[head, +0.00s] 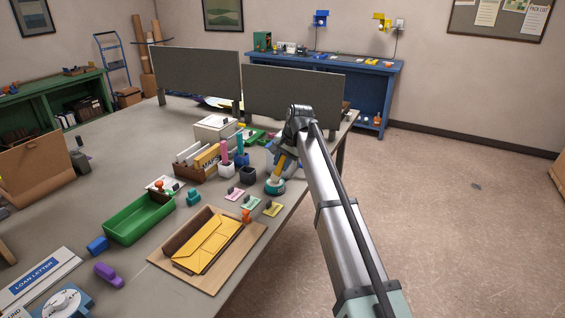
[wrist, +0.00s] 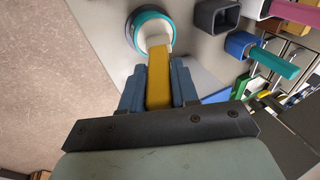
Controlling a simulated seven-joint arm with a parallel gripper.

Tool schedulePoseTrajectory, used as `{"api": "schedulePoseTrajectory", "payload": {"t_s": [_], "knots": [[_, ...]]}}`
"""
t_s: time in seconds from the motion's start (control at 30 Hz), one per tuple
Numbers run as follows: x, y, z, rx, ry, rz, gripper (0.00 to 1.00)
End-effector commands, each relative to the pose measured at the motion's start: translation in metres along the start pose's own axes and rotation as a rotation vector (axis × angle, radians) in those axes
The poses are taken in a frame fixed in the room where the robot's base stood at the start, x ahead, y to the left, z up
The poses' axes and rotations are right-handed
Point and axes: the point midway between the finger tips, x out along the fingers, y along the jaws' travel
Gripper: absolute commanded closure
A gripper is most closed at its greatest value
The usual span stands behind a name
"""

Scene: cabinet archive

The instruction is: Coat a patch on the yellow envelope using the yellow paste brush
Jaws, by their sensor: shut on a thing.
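The yellow envelope (head: 207,242) lies flat on a brown board (head: 216,284) near the front edge of the table. The yellow paste brush (wrist: 158,76) is between the blue fingers of my gripper (wrist: 158,88), which is shut on its handle. In the head view my gripper (head: 285,160) is at the table's right side, beyond the envelope. The brush's lower end is at a round teal-rimmed paste pot (head: 274,188), which also shows in the wrist view (wrist: 137,18). The bristles are hidden, and I cannot tell how deep they sit.
Left of the pot stand a dark empty cup (head: 249,175) and cups holding pink and teal handles. Small coloured cards (head: 271,208) and an orange stamp (head: 246,215) lie between pot and envelope. A green tray (head: 138,222) is left of the board. Grey dividers (head: 292,94) stand behind.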

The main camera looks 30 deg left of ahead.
Motion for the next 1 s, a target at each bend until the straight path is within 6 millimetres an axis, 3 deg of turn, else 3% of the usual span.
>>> {"api": "schedulePoseTrajectory", "payload": {"t_s": [0.27, 1.0], "knots": [[-0.008, -0.003, -0.001, 0.000, 0.000, 0.000, 1.00], [-0.053, -0.020, -0.007, 0.000, 0.000, 0.000, 1.00]]}}
